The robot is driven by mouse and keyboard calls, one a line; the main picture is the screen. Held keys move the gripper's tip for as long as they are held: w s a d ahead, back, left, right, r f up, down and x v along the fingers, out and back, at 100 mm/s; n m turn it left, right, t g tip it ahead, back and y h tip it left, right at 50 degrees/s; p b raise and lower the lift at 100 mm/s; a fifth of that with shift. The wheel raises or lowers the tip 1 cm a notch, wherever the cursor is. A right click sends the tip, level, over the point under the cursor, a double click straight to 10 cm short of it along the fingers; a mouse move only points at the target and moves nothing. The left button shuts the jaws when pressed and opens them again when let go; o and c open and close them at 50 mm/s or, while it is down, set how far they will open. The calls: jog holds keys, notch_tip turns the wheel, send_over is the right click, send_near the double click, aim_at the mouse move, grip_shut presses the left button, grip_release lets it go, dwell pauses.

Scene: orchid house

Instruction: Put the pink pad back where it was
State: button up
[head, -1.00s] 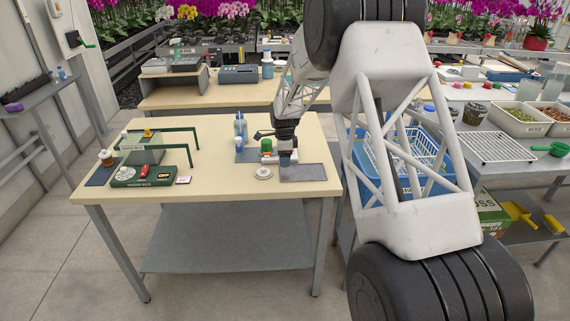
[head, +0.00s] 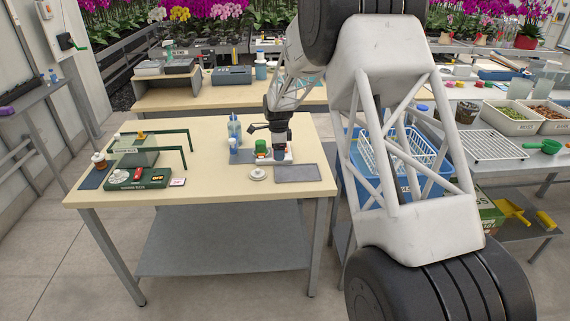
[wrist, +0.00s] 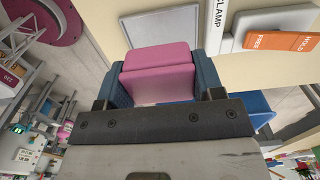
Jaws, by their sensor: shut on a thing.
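The pink pad (wrist: 158,75) is a rounded block that shows in the wrist view between the two blue fingers of my gripper (wrist: 160,85). The gripper is shut on it. In the head view my gripper (head: 281,150) is over the table, just behind the grey mat (head: 297,173); the pad cannot be made out there. In the wrist view the grey mat (wrist: 163,24) with its pale rim lies beyond the pad. The white clamp block (wrist: 262,24), with an orange label, is to its right.
A white round lid (head: 257,174) lies left of the mat. A green-capped jar (head: 261,147) and blue bottles (head: 234,128) stand behind it. The table (head: 215,190) is bare at the front middle.

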jog(key=shift+d, duration=0.1)
jog(key=d+f, duration=0.1)
jog(key=d, duration=0.3)
jog(key=s+d+f, duration=0.1)
jog(key=d, duration=0.4)
jog(key=d+f, duration=0.1)
jog(key=d, duration=0.4)
jog(key=shift+s+d+f, duration=0.1)
jog(key=shift+s+f, duration=0.05)
jog(key=shift+s, duration=0.15)
send_over(310, 152)
jog(key=s, duration=0.1)
jog(key=shift+f, duration=0.7)
jog(key=shift+w, duration=0.4)
jog(key=shift+f, duration=1.8)
jog(key=shift+f, duration=0.15)
